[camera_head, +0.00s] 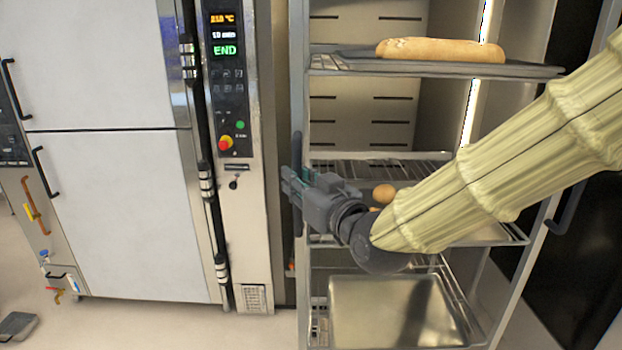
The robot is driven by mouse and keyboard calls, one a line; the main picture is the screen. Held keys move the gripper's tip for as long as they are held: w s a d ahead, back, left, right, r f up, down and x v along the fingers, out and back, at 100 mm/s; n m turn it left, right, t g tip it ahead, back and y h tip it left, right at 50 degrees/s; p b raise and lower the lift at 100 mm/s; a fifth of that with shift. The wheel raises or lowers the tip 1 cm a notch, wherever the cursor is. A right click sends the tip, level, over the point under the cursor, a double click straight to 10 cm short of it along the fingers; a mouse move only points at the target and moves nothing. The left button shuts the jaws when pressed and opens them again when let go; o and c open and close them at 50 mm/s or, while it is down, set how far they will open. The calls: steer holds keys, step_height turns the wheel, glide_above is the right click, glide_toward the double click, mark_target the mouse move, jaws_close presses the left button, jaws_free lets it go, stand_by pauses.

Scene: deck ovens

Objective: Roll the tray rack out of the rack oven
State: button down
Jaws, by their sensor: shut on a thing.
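The tray rack (299,80) is a silver metal frame with several shelf levels, standing upright in front of the lit oven interior. I cannot tell how far its wheels are inside, as its base is cut off. An upper tray (345,62) holds a long loaf (440,50). A middle tray bears small round rolls (384,193), partly hidden by my arm. A bottom tray (390,310) looks empty. My gripper (296,185) is shut on the dark vertical left handle (297,150) of the rack. A right handle (568,207) shows on the other post.
The oven control panel (226,75) reads END, with a red knob below. White oven doors (120,215) with black handles are shut at left. A dark panel (570,270) stands at right.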

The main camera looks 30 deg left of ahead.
steer(key=shift+r, duration=0.15)
steer(key=c, duration=1.4)
jaws_free()
steer(key=shift+d, duration=0.1)
steer(key=v, duration=1.2)
steer(key=shift+s, duration=0.1)
